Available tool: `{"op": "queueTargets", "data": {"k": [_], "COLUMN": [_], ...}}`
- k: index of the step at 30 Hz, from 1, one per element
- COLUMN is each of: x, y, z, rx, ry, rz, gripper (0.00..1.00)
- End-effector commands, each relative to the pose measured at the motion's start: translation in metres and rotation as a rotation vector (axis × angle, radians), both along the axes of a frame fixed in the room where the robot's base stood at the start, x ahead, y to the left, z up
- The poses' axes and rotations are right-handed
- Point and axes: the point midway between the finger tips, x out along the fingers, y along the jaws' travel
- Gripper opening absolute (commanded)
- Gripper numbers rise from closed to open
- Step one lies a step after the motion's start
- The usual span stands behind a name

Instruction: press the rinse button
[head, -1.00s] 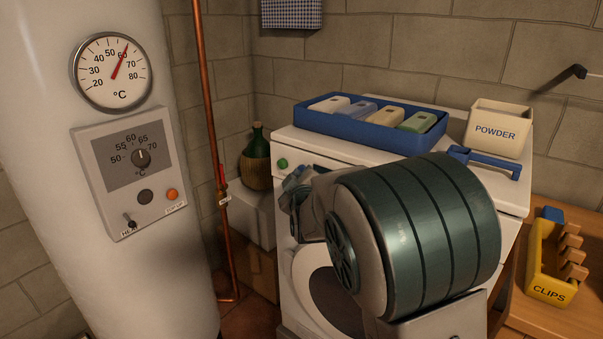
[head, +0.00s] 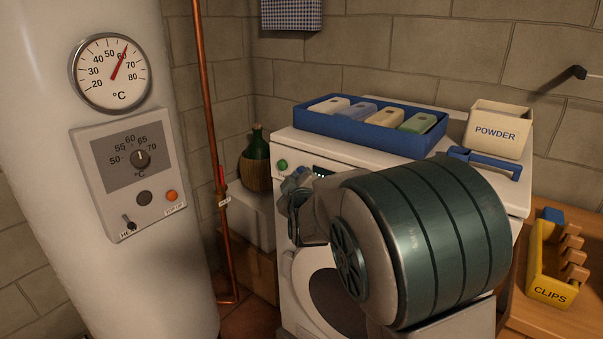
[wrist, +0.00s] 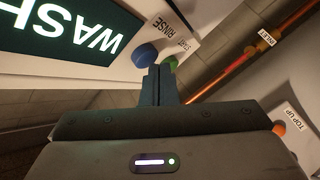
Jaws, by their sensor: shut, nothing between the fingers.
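The blue button (wrist: 145,55) beside the word RINSE is on the white washing machine's front panel in the wrist view. A green button (wrist: 171,62) beside the word START is next to it, partly hidden by my fingers. The green button also shows in the head view (head: 282,164). My gripper (wrist: 159,70) is shut and empty, its fingertips just in front of the panel, between the two buttons and overlapping the blue one's edge. I cannot tell whether they touch. In the head view my arm hides much of the washing machine (head: 308,300).
A lit display (wrist: 75,35) reading WASH is beside the buttons. A blue tray (head: 345,128) and a POWDER box (head: 497,130) stand on the machine. The boiler (head: 150,280) and a copper pipe (head: 207,110) are to the left. A yellow CLIPS box (head: 548,290) is at right.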

Motion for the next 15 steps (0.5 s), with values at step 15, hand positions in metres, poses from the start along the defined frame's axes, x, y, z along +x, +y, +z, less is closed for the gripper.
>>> {"op": "queueTargets", "data": {"k": [15], "x": [-0.04], "y": [0.032], "z": [0.002], "rx": [0.0], "ry": [0.0], "rz": [0.003], "gripper": [0.0]}}
